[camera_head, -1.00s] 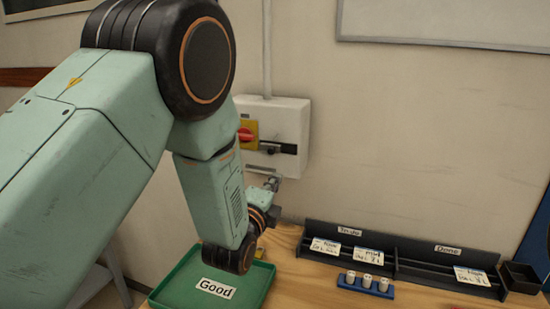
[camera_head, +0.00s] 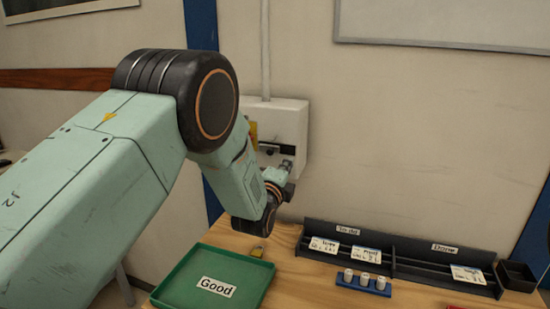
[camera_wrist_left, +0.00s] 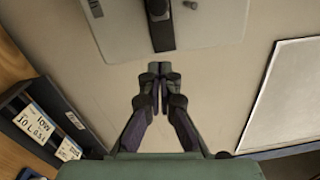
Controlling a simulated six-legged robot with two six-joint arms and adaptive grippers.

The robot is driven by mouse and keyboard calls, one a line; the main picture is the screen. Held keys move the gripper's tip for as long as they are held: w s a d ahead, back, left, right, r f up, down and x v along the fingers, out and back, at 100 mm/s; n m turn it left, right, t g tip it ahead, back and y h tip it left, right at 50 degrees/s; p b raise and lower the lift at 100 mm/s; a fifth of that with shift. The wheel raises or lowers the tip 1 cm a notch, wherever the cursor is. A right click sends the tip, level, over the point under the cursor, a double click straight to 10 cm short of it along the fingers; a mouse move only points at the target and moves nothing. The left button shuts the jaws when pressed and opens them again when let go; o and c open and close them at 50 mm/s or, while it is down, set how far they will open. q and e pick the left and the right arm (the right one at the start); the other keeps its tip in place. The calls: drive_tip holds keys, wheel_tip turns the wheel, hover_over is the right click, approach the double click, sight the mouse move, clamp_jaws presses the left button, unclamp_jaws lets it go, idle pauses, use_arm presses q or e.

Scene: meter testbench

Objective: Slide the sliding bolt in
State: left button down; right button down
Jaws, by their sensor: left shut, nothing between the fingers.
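A pale grey switch box (camera_head: 283,122) hangs on the wall behind my left arm. The sliding bolt (camera_head: 269,150) shows as a small dark piece on a black strip, partly hidden by the arm; in the left wrist view, the black strip (camera_wrist_left: 163,38) and a dark knob sit at the top edge on the box. My left gripper (camera_head: 287,166) is shut and empty, in front of the lower right of the box. In the left wrist view its fingertips (camera_wrist_left: 160,70) are together, below the box edge, apart from the strip in the picture. My right gripper is not in view.
A green tray (camera_head: 256,272) labelled Good lies on the wooden table. A black card rack (camera_head: 390,262) and a blue holder (camera_head: 363,287) with white pieces stand to the right.

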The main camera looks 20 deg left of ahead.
sight(268, 150)
use_arm(q)
drive_tip(key=a, duration=0.1)
drive_tip(key=w+a+p, duration=0.1)
drive_tip(key=a, duration=0.2)
drive_tip(key=shift+w+r, duration=0.25)
drive_tip(key=shift+r, duration=0.15)
drive_tip(key=shift+f, duration=0.1)
